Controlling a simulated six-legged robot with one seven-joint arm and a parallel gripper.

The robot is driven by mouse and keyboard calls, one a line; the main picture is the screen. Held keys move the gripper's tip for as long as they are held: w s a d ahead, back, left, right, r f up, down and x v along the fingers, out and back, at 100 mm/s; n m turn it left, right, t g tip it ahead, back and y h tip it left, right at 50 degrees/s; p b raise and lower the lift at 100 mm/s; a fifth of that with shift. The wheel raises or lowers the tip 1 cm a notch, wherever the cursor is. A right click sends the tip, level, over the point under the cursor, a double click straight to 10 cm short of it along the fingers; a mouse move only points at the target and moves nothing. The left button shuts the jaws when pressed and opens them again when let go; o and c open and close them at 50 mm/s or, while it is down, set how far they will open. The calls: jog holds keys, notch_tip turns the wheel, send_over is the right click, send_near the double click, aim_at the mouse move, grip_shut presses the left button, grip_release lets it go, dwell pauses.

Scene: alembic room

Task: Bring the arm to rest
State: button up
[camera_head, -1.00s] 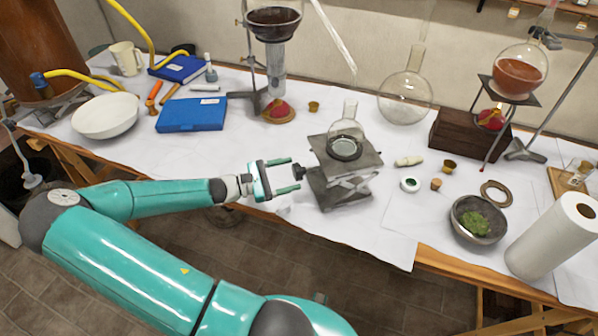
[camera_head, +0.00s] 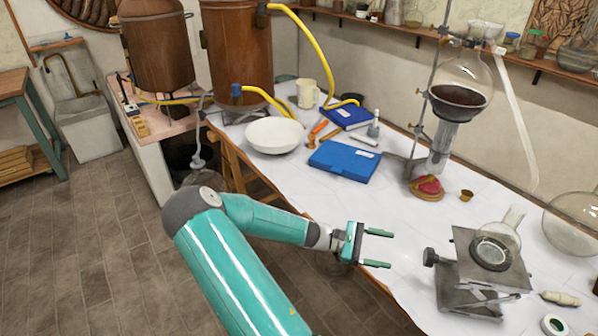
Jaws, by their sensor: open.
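My gripper (camera_head: 378,249) is at the end of my teal arm, over the front edge of the white-covered table (camera_head: 350,205). Its two green fingers are apart, point right, and hold nothing. To its right stands a lab jack (camera_head: 470,285) with a dark knob facing the gripper. A round glass flask (camera_head: 497,243) sits tilted on the jack's top plate. The fingertips are apart from the knob. My arm's elbow is bent and lies at the left, over the floor in front of the table.
A blue case (camera_head: 343,161), a white bowl (camera_head: 275,136) and a mug (camera_head: 307,94) stand behind the gripper. Copper vessels (camera_head: 238,55) stand at the back left. The tiled floor (camera_head: 95,255) at left is clear.

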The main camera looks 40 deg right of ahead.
jog(key=w+a+r+m+t+y, duration=0.1)
jog(key=w+a+r+t+y, duration=0.15)
jog(key=a, duration=0.45)
jog(key=w+a+r+m+t+y, duration=0.1)
jog(key=w+a+t+y, duration=0.1)
jog(key=w+a+t, duration=0.3)
jog(key=w+a+r+m+t+y, duration=0.1)
jog(key=w+a+r+t+y, duration=0.15)
jog(key=a, duration=0.55)
jog(key=s+a+r+t+y, duration=0.2)
jog(key=a+r+t, duration=0.8)
jog(key=a+r, duration=0.8)
jog(key=shift+s+a+t+y, duration=0.3)
jog(key=shift+s+a+y, duration=0.1)
jog(key=shift+s+a, duration=0.3)
jog(key=shift+w, duration=0.1)
jog(key=c, duration=0.7)
jog(key=shift+d, duration=0.15)
jog(key=shift+c, duration=0.2)
